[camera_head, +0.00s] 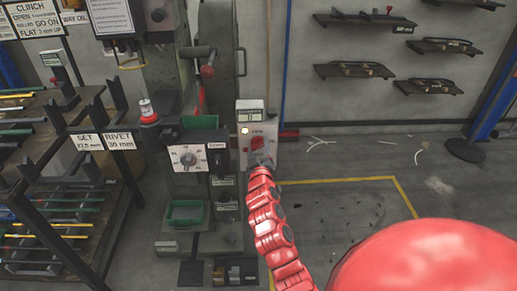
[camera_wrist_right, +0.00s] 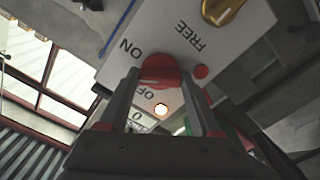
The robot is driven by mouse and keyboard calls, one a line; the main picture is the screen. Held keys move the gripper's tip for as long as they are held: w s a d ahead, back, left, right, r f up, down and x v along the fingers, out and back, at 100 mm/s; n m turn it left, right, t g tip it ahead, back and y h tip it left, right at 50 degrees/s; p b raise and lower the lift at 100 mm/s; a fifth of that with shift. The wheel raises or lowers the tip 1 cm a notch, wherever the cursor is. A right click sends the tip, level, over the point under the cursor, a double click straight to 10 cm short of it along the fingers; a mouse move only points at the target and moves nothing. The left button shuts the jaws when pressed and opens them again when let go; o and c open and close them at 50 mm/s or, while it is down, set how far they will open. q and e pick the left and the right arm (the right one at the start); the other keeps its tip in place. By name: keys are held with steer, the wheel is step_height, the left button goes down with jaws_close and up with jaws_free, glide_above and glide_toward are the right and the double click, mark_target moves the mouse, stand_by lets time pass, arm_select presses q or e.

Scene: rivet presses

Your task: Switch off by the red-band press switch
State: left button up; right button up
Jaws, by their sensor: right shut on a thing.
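The switch box (camera_head: 243,131) is a pale panel on the press column, with a red knob (camera_head: 257,143) and a lit lamp (camera_head: 244,130). My right gripper (camera_head: 261,157) reaches it from below and partly covers it. In the right wrist view, the fingers (camera_wrist_right: 160,78) are shut on the red knob (camera_wrist_right: 160,66), one on each side. The words ON, OFF and FREE show around the knob, and the lamp (camera_wrist_right: 161,109) glows. I cannot tell exactly which word the knob points at. My left gripper is not in view.
A press with a white dial (camera_head: 187,158) and green bins (camera_head: 186,212) stands left of the switch. A dark rack (camera_head: 62,165) with SET and RIVET signs is further left. Wall shelves (camera_head: 355,70) hang at the right; floor with yellow tape (camera_head: 340,180) lies below.

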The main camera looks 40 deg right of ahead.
steer(key=n+p, duration=0.1)
steer(key=n, duration=0.4)
steer(key=shift+n, duration=0.3)
steer(key=n+p, duration=0.1)
steer(key=n, duration=0.2)
steer(key=shift+n, duration=1.2)
steer(key=o, duration=1.4)
steer(key=shift+s, duration=0.1)
steer(key=p+v, duration=0.1)
steer(key=v, duration=1.6)
steer(key=shift+s, duration=0.15)
